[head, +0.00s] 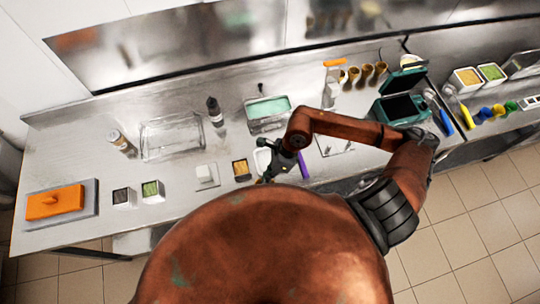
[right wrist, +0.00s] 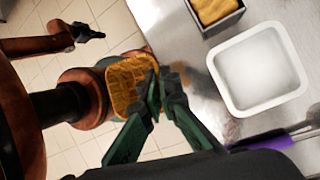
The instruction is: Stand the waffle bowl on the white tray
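The waffle bowl (right wrist: 128,84), golden with a grid pattern, shows in the right wrist view at the fingertips of my right gripper (right wrist: 161,92). The dark green fingers are close together at its right edge and appear to pinch its wall. The bowl is off the counter, over the floor side in that view. In the head view my right gripper (head: 281,166) is over the counter's front part, and I cannot make out the bowl. A white, square, raised-rim tray (right wrist: 258,68) lies beside the gripper, partly hidden in the head view (head: 262,158). My left gripper (right wrist: 88,33) shows small.
A tub of brown bits (head: 241,169) stands left of the white tray, and a purple-handled tool (head: 303,165) lies to its right. A white block on a plate (head: 207,175), a clear bin (head: 171,138) and a teal-filled pan (head: 267,110) stand around. The front edge is close.

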